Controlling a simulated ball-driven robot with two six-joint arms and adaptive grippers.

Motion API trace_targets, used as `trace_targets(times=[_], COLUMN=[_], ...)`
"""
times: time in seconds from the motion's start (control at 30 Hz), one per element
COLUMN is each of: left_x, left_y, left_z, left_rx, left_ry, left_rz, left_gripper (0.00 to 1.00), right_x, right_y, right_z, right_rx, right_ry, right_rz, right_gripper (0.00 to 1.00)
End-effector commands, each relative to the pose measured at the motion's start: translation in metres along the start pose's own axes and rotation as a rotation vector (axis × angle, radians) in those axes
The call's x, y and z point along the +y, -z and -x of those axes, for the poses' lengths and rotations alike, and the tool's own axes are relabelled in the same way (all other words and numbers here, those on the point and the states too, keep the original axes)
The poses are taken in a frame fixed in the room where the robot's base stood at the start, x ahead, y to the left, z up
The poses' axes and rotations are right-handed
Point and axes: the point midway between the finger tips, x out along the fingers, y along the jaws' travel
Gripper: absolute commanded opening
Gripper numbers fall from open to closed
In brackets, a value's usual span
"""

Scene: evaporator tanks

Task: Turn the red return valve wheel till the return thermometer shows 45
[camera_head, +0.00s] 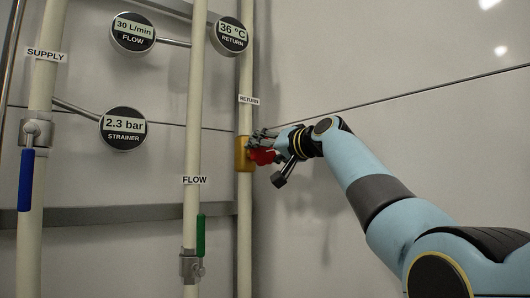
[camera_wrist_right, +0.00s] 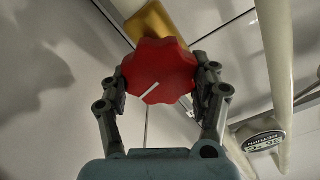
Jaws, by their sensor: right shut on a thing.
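The red return valve wheel (camera_head: 262,156) sits on a brass valve body (camera_head: 244,154) on the return pipe. In the right wrist view the lobed red wheel (camera_wrist_right: 160,71) carries a white pointer line slanting to lower left. My right gripper (camera_head: 264,143) is shut on the wheel, with one finger on each side of its rim; these fingers also show in the right wrist view (camera_wrist_right: 160,80). The return thermometer (camera_head: 232,36) reads 36 °C. In the right wrist view the gauge (camera_wrist_right: 264,141) shows upside down and small. My left gripper is not in view.
The flow gauge (camera_head: 134,32) reads 30 L/min and the strainer gauge (camera_head: 123,128) reads 2.3 bar. The supply pipe has a blue lever (camera_head: 26,180), and the flow pipe has a green lever (camera_head: 201,236). The wall right of the return pipe is bare.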

Motion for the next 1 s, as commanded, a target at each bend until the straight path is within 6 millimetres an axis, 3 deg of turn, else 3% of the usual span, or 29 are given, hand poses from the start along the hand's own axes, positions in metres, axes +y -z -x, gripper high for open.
trace_targets(times=[0.03, 0.27, 0.3, 0.47, 0.8, 1.0], left_x=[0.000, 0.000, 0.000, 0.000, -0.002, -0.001], left_y=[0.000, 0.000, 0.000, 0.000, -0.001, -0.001], left_z=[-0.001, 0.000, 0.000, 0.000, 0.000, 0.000], left_rx=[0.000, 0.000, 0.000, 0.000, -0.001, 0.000], left_ry=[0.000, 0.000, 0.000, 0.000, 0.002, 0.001], left_rz=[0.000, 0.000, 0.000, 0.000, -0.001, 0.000], left_gripper=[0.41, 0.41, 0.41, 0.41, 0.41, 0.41], right_x=[0.004, 0.004, 0.004, 0.003, 0.001, 0.002], right_y=[-0.007, -0.007, -0.007, -0.005, -0.002, -0.002], right_z=[-0.001, -0.001, -0.001, -0.001, 0.002, 0.025], right_rx=[-0.015, -0.015, -0.015, -0.010, -0.005, -0.002], right_ry=[-0.005, -0.005, -0.005, -0.004, -0.001, -0.001], right_rz=[-0.004, -0.005, -0.005, -0.004, -0.002, -0.001], right_gripper=[0.30, 0.30, 0.66, 0.86, 0.86, 0.86])
